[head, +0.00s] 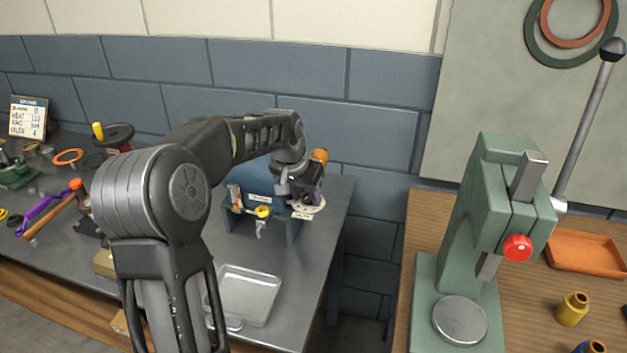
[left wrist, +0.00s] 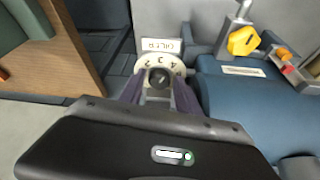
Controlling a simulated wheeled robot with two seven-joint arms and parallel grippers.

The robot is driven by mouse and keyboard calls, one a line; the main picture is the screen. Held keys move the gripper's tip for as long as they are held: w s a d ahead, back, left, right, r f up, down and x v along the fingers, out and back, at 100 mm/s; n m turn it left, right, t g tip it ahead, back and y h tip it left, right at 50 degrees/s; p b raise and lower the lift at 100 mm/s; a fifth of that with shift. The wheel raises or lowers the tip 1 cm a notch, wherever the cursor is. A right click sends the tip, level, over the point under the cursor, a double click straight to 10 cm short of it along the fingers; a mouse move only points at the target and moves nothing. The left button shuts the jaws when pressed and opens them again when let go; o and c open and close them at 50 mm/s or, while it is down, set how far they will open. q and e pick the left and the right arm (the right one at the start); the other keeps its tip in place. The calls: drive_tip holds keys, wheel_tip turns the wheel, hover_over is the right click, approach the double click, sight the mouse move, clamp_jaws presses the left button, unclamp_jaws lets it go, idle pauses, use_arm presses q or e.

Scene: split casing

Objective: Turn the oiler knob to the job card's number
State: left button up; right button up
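The oiler dial (left wrist: 177,67) is a pale plate with dark numbers, at the top middle of the left wrist view. Its round dark knob (left wrist: 158,78) sits at the centre, with a white OILER label (left wrist: 161,45) beside the plate. My left gripper (left wrist: 158,88) has its two purple-grey fingers either side of the knob, apart; I see no clear contact. In the head view my left gripper (head: 304,190) is at the blue housing's right end, over the dial plate (head: 310,207), hiding the knob. The job card (head: 28,117) stands far left; its bottom line seems to read oiler 4. My right gripper is out of view.
The blue housing (head: 255,178) carries a yellow valve handle (head: 262,212) close to the dial. A green press (head: 485,215) stands on the wooden table to the right, across a gap.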

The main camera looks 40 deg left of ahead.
use_arm(q)
drive_tip(key=n, duration=0.1)
drive_tip(key=n+y, duration=0.1)
drive_tip(key=n+p, duration=0.1)
drive_tip(key=n, duration=0.1)
drive_tip(key=shift+w+d+r+g+y, duration=0.1)
drive_tip(key=shift+d+g+y, duration=0.2)
drive_tip(key=n, duration=0.1)
drive_tip(key=n+y+p, duration=0.1)
drive_tip(key=n, duration=0.1)
drive_tip(key=shift+w+d+r+n+g+p, duration=0.1)
drive_tip(key=shift+w+d+n+g+p, duration=0.05)
drive_tip(key=shift+n+g+p, duration=0.2)
drive_tip(key=shift+w+r+n+g+y+p, duration=0.15)
drive_tip(key=shift+n+g+y+p, duration=0.25)
drive_tip(key=shift+n+p, duration=0.65)
drive_tip(key=shift+d+r+n+b, duration=0.2)
drive_tip(key=shift+d+n+b, duration=0.1)
drive_tip(key=shift+b, duration=0.35)
drive_tip(key=b+v, duration=0.1)
drive_tip(key=v, duration=0.5)
drive_tip(key=shift+s+r, duration=0.2)
drive_tip(key=shift+r, duration=0.15)
